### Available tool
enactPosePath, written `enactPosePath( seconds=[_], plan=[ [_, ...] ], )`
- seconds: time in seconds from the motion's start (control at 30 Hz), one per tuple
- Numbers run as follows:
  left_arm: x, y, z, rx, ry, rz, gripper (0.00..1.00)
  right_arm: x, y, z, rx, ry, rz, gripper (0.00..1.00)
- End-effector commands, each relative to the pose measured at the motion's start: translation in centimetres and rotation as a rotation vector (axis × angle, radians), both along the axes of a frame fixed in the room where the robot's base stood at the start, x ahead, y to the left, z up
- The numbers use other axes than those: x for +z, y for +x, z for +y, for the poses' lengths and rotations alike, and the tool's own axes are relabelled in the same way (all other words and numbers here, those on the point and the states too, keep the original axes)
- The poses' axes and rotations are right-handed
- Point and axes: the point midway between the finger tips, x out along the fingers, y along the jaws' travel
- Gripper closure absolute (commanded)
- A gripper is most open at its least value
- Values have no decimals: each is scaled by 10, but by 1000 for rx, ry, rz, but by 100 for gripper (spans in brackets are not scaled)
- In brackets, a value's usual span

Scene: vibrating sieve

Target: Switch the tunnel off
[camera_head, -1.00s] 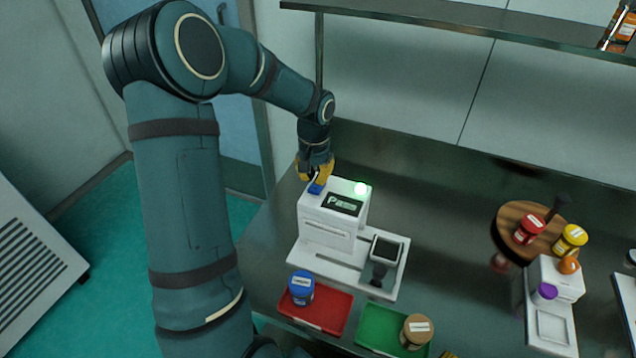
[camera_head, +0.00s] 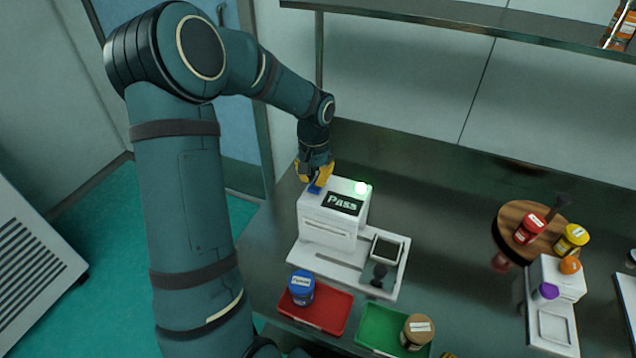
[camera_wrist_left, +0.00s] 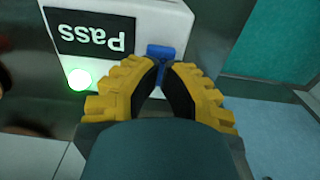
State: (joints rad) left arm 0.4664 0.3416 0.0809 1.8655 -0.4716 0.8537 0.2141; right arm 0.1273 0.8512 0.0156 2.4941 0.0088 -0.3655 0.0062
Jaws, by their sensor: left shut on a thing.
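The tunnel (camera_head: 325,232) is a white box-shaped machine on a white base, on the dark counter. Its black display (camera_head: 343,204) reads "Pass", and a round green light (camera_head: 361,188) glows on top. A blue switch lever (camera_head: 314,190) sits at the top's left corner; it also shows in the left wrist view (camera_wrist_left: 162,51). My left gripper (camera_head: 316,178) reaches down from above and is shut on the lever, its yellow fingertips (camera_wrist_left: 164,66) meeting at it. Part of the lever is hidden by the fingers. A small yellow tip at the bottom edge may be my right gripper (camera_head: 447,354).
A red tray (camera_head: 328,317) with a blue-lidded jar (camera_head: 301,287) and a green tray (camera_head: 375,335) with a brown-lidded jar (camera_head: 417,330) stand in front. A round wooden stand (camera_head: 508,222) with jars and a white device (camera_head: 556,325) are at right. A shelf (camera_head: 450,25) runs above.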

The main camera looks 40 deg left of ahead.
Motion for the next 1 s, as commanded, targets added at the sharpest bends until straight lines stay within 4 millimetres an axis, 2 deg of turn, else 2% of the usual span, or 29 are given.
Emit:
enactPosePath(
  seconds=[1.0],
  plan=[
    [-14, 0, 0, 0, 0, 1, 100, -10, 0, 0, 0, 0, 0, 0]
  ],
)
